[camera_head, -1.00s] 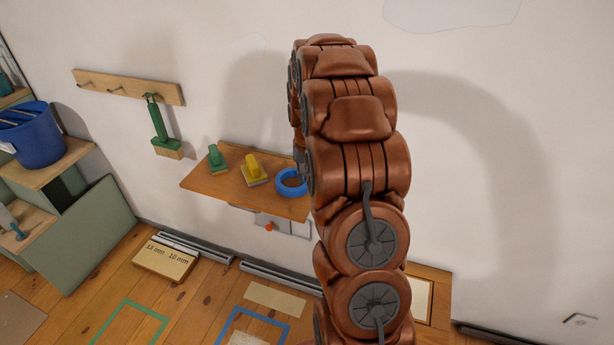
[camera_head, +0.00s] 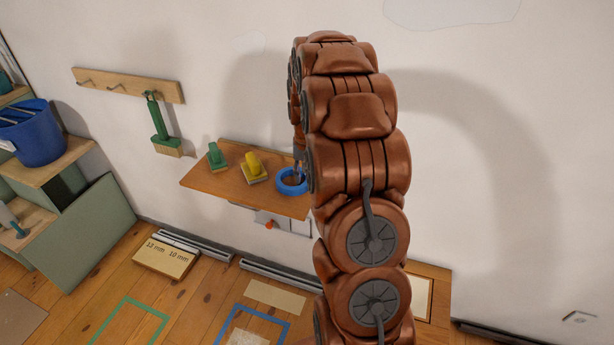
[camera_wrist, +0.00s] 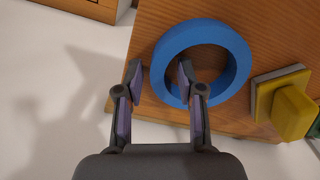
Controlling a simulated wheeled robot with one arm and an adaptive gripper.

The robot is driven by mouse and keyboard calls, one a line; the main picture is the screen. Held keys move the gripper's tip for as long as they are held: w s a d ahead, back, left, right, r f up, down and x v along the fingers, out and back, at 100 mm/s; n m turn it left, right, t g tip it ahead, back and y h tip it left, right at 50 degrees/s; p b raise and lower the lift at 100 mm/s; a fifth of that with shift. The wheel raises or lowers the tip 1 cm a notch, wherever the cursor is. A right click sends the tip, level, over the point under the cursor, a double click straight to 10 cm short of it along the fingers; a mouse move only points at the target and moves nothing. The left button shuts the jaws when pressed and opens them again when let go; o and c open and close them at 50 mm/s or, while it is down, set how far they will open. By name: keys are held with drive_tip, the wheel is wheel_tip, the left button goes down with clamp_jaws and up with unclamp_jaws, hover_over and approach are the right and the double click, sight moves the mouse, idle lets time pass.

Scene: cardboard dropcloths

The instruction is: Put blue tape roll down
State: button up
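The blue tape roll (camera_head: 283,188) lies flat at the right end of the wooden wall shelf (camera_head: 225,188). In the wrist view the roll (camera_wrist: 238,68) rests on the shelf top near its edge. My gripper (camera_wrist: 159,72) is open over the roll's near-left side. One finger is outside the ring and the other is over its hole, with the roll's wall between them. A gap shows between the fingers and the wall. In the head view my arm hides most of the gripper; only a small part shows above the roll.
A yellow-handled block (camera_head: 253,167) stands left of the roll, and a green-handled one (camera_head: 216,157) stands farther left. A green tool (camera_head: 157,120) hangs from the hook rail (camera_head: 125,87). A blue bucket (camera_head: 38,137) sits on a cabinet at far left. Blue and green outlines mark the floor.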

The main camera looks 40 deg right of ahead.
wheel_tip(320, 180, up, 12)
drive_tip(key=b, duration=0.1)
drive_tip(key=shift+b, duration=0.35)
drive_tip(key=s+a+r+n, duration=0.1)
drive_tip(key=s+a+n, duration=0.1)
drive_tip(key=s+a, duration=0.55)
drive_tip(key=s+a+r+n, duration=0.15)
drive_tip(key=s+a, duration=0.25)
drive_tip(key=a, duration=0.6)
drive_tip(key=s+a+f+n, duration=0.1)
drive_tip(key=s+a, duration=0.2)
drive_tip(key=s, duration=0.3)
drive_tip(key=s+a+f+n+g, duration=0.1)
drive_tip(key=s+a+f, duration=0.1)
drive_tip(key=s, duration=0.5)
drive_tip(key=s+a+f+n, duration=0.2)
drive_tip(key=s+a, duration=0.3)
drive_tip(key=s, duration=0.1)
drive_tip(key=shift+s+g, duration=0.25)
drive_tip(key=shift+g, duration=0.15)
drive_tip(key=shift+r, duration=0.1)
wheel_tip(320, 180, up, 6)
drive_tip(key=p, duration=0.6)
drive_tip(key=shift+r, duration=0.2)
